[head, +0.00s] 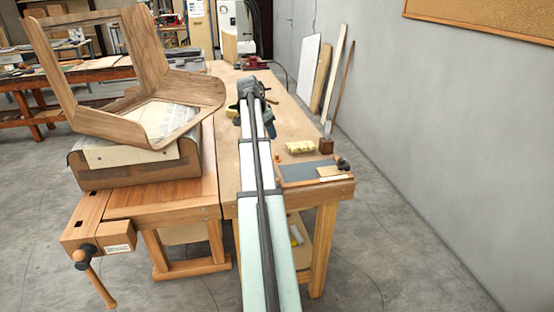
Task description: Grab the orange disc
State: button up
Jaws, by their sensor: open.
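The fingers are small and partly hidden by my arm.
The grey mat (305,172) lies at the bench's near right. Around it are a yellow block (300,147), a brown block (326,146) and a dark-knobbed tool (343,163). A bent wooden chair frame (50,62) stands left on a form. Boards lean on the right wall.

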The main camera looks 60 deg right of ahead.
send_over(276, 155)
jog(key=a, duration=0.2)
jog(key=f, duration=0.6)
jog(key=shift+w+f, duration=0.3)
jog(key=shift+w, duration=0.1)
jog(key=shift+x, duration=2.7)
jog(key=shift+s+d+r, duration=0.1)
jog(key=shift+d, duration=0.05)
jog(key=shift+c, duration=0.4)
grip_shut()
